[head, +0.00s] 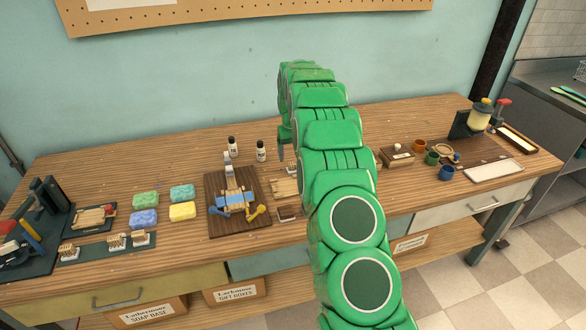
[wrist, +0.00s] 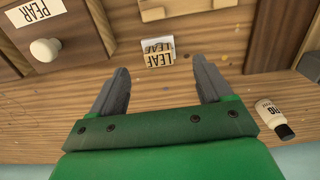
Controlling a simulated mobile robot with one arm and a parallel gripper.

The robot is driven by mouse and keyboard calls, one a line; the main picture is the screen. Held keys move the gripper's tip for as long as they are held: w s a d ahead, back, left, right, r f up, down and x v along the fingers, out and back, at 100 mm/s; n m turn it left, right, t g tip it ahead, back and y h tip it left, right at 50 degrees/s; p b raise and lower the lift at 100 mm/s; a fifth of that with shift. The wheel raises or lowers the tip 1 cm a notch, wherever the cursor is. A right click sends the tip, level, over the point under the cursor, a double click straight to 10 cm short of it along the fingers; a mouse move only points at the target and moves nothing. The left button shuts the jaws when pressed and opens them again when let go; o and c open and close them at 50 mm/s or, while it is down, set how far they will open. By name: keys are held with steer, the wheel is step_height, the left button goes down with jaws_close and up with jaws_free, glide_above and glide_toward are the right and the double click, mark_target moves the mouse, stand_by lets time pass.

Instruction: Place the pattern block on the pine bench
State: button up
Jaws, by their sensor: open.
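A small wooden block lettered LEAF (wrist: 158,53), which may be the pattern block, sits ahead of and between my fingertips in the wrist view. It is beside the edge of a pale wooden tray and is not held. My gripper (wrist: 160,82) is open and empty, its two grey fingers apart and pointing toward the block. In the head view, one finger (head: 282,148) shows at the back middle of the wooden bench (head: 120,175); my green arm hides the rest.
A FIG bottle (wrist: 274,118) lies to the right in the wrist view, and a knobbed PEAR box (wrist: 40,30) to the left. A dark board with a clamp (head: 213,225) and coloured soaps (head: 145,200) occupy the left. The back left bench is clear.

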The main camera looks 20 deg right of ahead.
mark_target(293, 162)
steer(key=shift+f, duration=2.7)
steer(key=shift+c, duration=0.2)
steer(key=c, duration=1.2)
steer(key=shift+r, duration=0.1)
